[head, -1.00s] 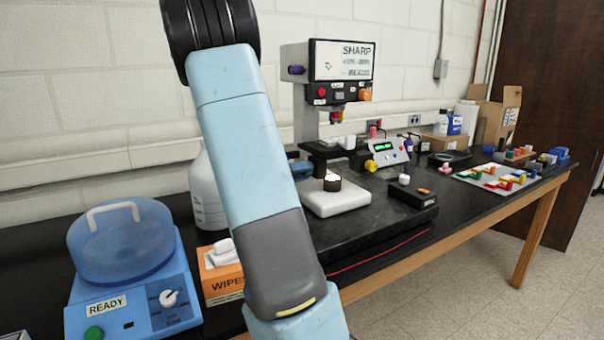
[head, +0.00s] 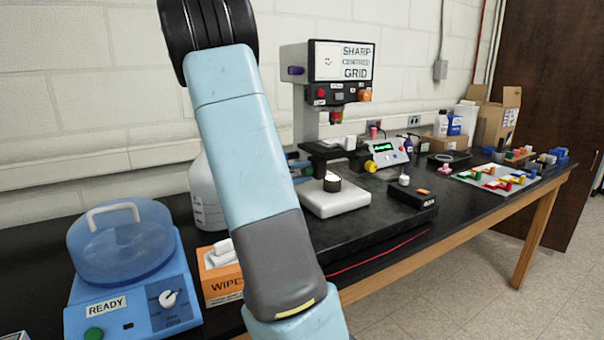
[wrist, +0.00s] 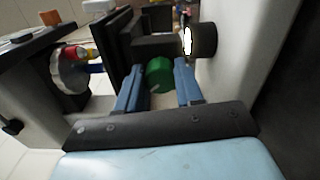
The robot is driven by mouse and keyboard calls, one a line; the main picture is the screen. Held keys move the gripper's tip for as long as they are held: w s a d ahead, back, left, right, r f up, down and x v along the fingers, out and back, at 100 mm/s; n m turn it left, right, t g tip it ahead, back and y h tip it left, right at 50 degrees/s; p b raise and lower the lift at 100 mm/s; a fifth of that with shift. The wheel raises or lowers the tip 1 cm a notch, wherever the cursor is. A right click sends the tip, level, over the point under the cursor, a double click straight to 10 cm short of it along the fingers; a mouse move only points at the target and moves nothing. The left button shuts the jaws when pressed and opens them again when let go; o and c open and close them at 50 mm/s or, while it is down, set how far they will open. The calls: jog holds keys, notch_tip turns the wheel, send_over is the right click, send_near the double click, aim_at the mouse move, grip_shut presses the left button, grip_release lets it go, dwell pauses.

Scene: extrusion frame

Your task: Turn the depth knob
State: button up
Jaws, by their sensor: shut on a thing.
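A round green knob (wrist: 160,75) with a pale mark sits beside the dark stage of the microscope; no label reads on it. In the wrist view my gripper (wrist: 159,67) has its two blue fingers on either side of the knob, shut on it. In the head view the microscope (head: 338,95) stands on the bench with a screen (head: 343,61) reading "SHARP CENTRED GRID". My arm hides much of the gripper there; parts of the blue fingers show left of the stage. A purple knob (head: 296,71) is on the side of the microscope head.
The dark stage (wrist: 115,48), lit lamp housing (wrist: 203,39) and pale base (wrist: 222,75) are close around my fingers. The objective turret (wrist: 70,72) is at left. A control box (head: 388,152) with a yellow knob stands right of the microscope. A blue centrifuge (head: 125,255) is at front left.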

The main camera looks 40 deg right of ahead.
jog(key=shift+f, duration=0.15)
jog(key=o, duration=0.8)
jog(key=shift+w, duration=0.15)
jog(key=shift+o, duration=1.1)
jog(key=v, duration=1.2)
